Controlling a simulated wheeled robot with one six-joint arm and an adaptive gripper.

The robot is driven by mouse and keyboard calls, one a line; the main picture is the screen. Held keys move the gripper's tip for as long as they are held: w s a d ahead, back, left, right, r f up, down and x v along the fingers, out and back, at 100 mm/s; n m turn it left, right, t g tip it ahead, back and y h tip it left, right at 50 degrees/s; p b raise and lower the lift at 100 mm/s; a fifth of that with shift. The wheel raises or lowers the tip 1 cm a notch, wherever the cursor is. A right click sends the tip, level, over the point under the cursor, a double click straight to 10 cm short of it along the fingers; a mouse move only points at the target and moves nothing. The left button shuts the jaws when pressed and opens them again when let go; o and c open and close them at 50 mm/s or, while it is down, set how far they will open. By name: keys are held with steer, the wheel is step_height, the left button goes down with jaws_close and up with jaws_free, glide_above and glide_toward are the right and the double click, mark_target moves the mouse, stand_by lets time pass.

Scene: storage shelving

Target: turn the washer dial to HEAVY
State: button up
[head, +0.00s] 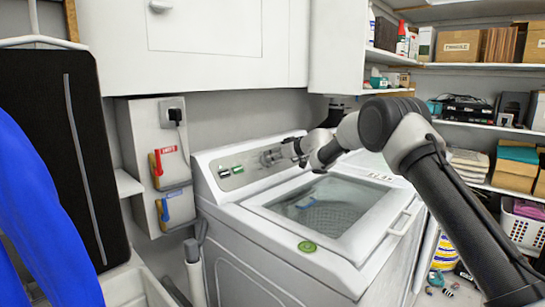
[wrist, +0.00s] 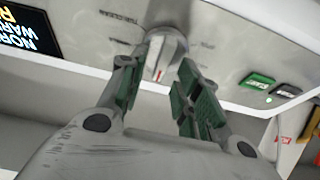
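The washer (head: 290,215) stands in the middle of the head view, with a grey control panel along its back. The silver dial (wrist: 165,55) shows in the wrist view, with a red mark on its front. My gripper (wrist: 157,72) is open, its green-padded fingers on either side of the dial's front end, with a gap visible at each side. In the head view my gripper (head: 284,152) is at the panel and partly covers the dial area. "TUB CLEAN" is readable beside the dial; other labels are too faint, and I cannot read a HEAVY label.
A lit display (wrist: 28,35) and a green button (wrist: 257,80) sit on the panel to either side of the dial. The glass lid (head: 325,205) is down. A white cabinet (head: 200,40) hangs above, and stocked shelves (head: 480,65) stand at the right.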

steer(key=shift+w+a+f, duration=0.2)
steer(key=shift+w+a, duration=0.1)
steer(key=shift+a, duration=0.05)
jaws_close()
steer(key=shift+m, duration=0.3)
steer(key=m+h, duration=0.1)
steer(key=m, duration=0.2)
steer(key=shift+t, duration=0.4)
steer(key=shift+d+m+t+h, duration=0.15)
steer(key=shift+m+h, duration=0.3)
steer(key=shift+m, duration=0.85)
steer(key=shift+a+m+t+h, duration=0.1)
steer(key=shift+m+t+h, duration=0.25)
steer(key=shift+m, duration=0.95)
